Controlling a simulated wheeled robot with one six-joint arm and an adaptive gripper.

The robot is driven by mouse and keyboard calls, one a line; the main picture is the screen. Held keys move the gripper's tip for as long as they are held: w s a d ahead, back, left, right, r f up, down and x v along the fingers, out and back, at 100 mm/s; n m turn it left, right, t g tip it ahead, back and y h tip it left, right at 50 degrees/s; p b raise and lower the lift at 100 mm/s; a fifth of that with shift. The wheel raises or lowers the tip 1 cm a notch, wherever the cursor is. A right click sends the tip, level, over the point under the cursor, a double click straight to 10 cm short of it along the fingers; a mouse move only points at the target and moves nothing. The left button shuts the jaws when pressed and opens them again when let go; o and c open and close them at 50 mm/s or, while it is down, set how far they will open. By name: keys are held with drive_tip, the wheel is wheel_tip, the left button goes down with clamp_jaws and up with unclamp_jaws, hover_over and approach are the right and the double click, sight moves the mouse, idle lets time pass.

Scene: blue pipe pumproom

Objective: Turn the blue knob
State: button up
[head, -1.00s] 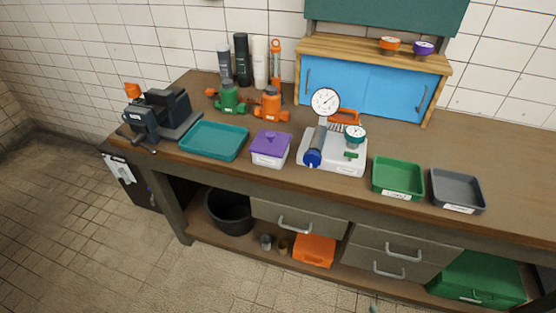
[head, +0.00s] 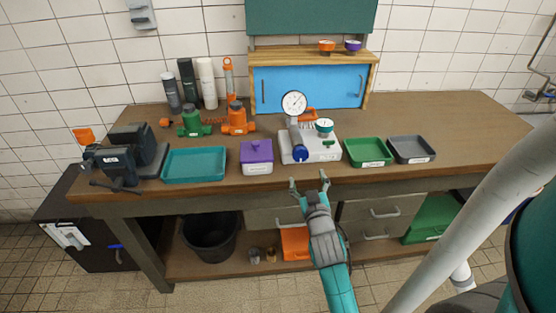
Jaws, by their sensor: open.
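The blue knob (head: 300,153) is on the front of a white gauge unit (head: 326,149) on the workbench. It sits at the lower end of a grey cylinder, below a round white dial gauge (head: 294,103). A smaller teal-rimmed gauge (head: 324,126) stands on the same unit to the right. My gripper (head: 309,182) is open and empty, in front of the bench edge. It is below and slightly right of the knob in the picture, apart from it. Nothing hides the knob.
A purple-lidded box (head: 257,156) stands close to the left of the unit. A green tray (head: 368,153) and a grey tray (head: 411,150) are on the right. A teal tray (head: 195,164) and a vise (head: 122,158) are further left. The bench's front edge (head: 270,184) lies near my gripper.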

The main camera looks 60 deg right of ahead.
sight(301, 156)
drive_tip(key=x, duration=1.1)
drive_tip(key=shift+w+r, duration=0.1)
drive_tip(key=shift+r, duration=0.1)
drive_tip(key=c, duration=1.2)
